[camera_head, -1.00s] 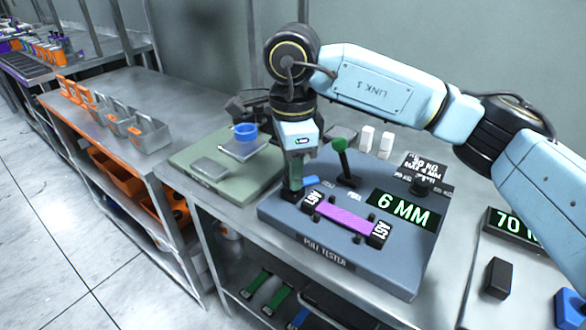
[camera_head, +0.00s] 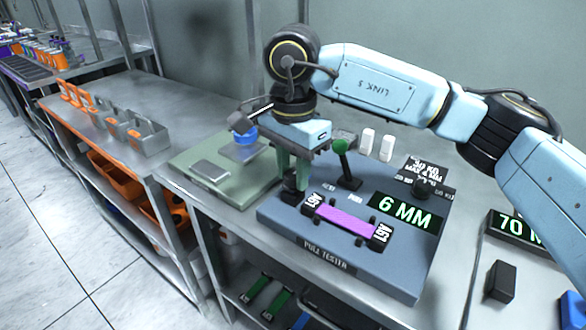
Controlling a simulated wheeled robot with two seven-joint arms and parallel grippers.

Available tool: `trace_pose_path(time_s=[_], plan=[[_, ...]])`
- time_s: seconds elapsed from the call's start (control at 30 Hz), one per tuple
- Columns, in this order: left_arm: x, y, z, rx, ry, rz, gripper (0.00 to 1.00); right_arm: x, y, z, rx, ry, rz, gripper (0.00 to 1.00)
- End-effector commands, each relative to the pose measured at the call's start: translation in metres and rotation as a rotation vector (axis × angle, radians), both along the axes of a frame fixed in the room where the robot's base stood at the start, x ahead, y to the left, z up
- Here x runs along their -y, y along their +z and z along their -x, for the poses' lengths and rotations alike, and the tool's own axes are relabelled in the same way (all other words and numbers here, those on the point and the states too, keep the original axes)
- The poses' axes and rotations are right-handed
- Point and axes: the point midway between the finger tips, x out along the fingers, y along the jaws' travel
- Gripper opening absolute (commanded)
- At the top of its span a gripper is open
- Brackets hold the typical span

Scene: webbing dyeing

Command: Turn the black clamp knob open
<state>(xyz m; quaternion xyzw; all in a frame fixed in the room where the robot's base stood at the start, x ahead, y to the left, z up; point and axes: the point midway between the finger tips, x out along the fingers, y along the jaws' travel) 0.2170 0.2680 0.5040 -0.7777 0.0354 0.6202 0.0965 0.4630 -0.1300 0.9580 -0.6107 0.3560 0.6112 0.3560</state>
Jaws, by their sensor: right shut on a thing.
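The black clamp knob (camera_head: 291,187) stands on the left end of the blue-grey pull tester (camera_head: 330,258), beside the left clamp. My right gripper (camera_head: 293,180) points down over the tester, with its green fingers shut on the knob. The fingers cover part of the knob. A purple webbing strip (camera_head: 345,218) lies between the two clamps, with black AG1 labels at its ends. A second black knob (camera_head: 424,189) is at the tester's back right. My left gripper is not in view.
A green-handled lever (camera_head: 342,160) rises just right of my gripper. The display (camera_head: 404,211) reads 6 MM. A green plate device (camera_head: 205,178) stands to the left. White bottles (camera_head: 386,148) stand behind the tester.

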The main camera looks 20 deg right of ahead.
Motion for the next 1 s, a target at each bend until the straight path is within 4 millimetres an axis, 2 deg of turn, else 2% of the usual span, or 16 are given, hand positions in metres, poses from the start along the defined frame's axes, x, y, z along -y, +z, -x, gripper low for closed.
trace_pose_path(time_s=[0.37,0.4,0.57,0.87,1.0], plan=[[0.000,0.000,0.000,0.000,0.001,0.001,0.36,0.000,0.001,0.000,0.003,0.007,-0.001,0.06],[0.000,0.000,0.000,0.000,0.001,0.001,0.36,0.000,0.001,0.000,0.003,0.007,-0.001,0.30],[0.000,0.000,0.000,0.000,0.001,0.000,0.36,0.000,0.001,0.000,0.002,0.006,-0.001,0.51],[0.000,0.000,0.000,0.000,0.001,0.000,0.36,0.000,0.002,0.000,0.001,0.006,0.000,0.51],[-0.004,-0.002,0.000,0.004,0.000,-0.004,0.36,0.000,0.016,-0.001,0.004,0.005,0.000,0.51]])
